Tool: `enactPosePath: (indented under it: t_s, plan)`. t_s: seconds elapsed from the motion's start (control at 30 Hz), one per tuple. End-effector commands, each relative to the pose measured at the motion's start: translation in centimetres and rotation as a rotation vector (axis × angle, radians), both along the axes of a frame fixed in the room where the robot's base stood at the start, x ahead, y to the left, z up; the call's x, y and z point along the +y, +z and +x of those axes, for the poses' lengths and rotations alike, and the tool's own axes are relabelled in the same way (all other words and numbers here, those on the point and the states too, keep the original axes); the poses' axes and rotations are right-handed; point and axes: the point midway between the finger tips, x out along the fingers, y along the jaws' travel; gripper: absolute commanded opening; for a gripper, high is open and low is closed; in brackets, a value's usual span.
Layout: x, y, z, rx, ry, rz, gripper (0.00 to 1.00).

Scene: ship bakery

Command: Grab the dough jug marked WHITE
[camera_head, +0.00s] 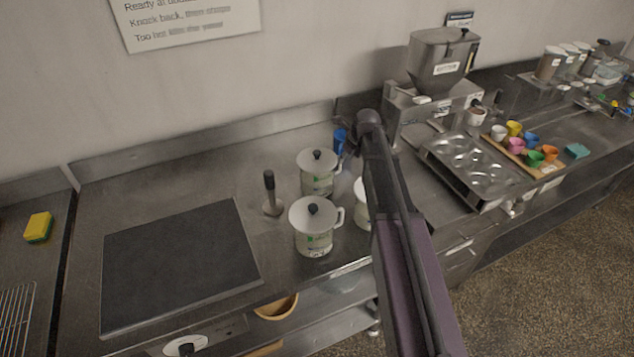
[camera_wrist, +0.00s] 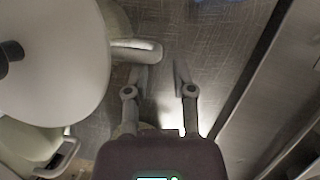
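Several lidded pale jugs stand close together on the steel counter. In the head view there is a rear jug (camera_head: 317,183), a front jug (camera_head: 314,241), and a third jug (camera_head: 361,203) mostly hidden behind my arm. Their labels are too small to read, so I cannot tell which is marked WHITE. In the wrist view a large jug lid (camera_wrist: 65,60) with a black knob fills the left, and its jug handle (camera_wrist: 135,50) reaches towards my fingers. My gripper (camera_wrist: 160,72) is open and empty, just beside the handle's end. In the head view my arm hides it.
A second jug (camera_wrist: 25,140) shows at lower left in the wrist view. A dark-handled tool (camera_head: 271,195) stands left of the jugs, a blue item (camera_head: 340,140) behind them. A dark slab (camera_head: 180,262) lies left; a hopper machine (camera_head: 440,65) and metal tray (camera_head: 478,165) are right.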

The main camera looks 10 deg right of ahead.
Motion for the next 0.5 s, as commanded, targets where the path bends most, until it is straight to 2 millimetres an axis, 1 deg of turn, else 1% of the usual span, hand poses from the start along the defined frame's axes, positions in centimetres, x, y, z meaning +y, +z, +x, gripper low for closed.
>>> enactPosePath:
  t_s: [0.5]
  plan:
    - [1.1, -3.9, 0.9, 0.000, 0.002, -0.001, 0.33]
